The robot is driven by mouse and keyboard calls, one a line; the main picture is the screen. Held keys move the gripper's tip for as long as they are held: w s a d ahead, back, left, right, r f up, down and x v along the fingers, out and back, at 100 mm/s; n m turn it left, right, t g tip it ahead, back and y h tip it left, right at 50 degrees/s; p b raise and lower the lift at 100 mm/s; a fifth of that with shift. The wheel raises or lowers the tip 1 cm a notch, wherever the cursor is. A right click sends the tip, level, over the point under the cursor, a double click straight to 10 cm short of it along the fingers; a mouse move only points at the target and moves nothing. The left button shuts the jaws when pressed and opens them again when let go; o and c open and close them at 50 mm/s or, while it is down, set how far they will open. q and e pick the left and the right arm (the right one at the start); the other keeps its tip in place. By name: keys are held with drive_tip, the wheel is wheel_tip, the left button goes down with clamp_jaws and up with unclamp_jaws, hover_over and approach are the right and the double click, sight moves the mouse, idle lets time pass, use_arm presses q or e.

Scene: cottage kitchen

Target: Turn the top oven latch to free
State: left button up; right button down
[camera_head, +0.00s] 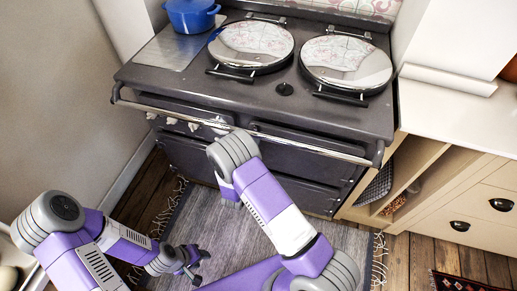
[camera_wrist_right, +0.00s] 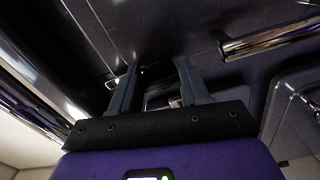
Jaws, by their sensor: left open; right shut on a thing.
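The dark range oven (camera_head: 230,95) stands against the back wall, with a chrome rail (camera_head: 310,146) along its front and dark doors below. My right arm reaches up to the oven front in the head view, where its wrist hides its fingers. In the right wrist view, my right gripper (camera_wrist_right: 157,78) is close against the dark oven front, with its two fingers on either side of a small dark part, seemingly the top oven latch (camera_wrist_right: 160,88). The latch is mostly hidden, so its angle cannot be told. My left gripper (camera_head: 190,262) is open and empty, low over the floor by the rug.
Two round chrome lids (camera_head: 347,62) and a blue pot (camera_head: 191,14) are on the range top. A cream counter with drawers (camera_head: 470,215) stands at the right. A grey fringed rug (camera_head: 225,235) covers the floor in front. The chrome rail (camera_wrist_right: 262,42) passes near the right gripper.

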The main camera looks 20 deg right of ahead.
drive_tip(key=c, duration=0.6)
unclamp_jaws()
drive_tip(key=p+v, duration=0.1)
drive_tip(key=v, duration=0.6)
drive_tip(key=shift+s+a, duration=0.2)
drive_tip(key=shift+a, duration=0.05)
drive_tip(key=shift+d, duration=0.1)
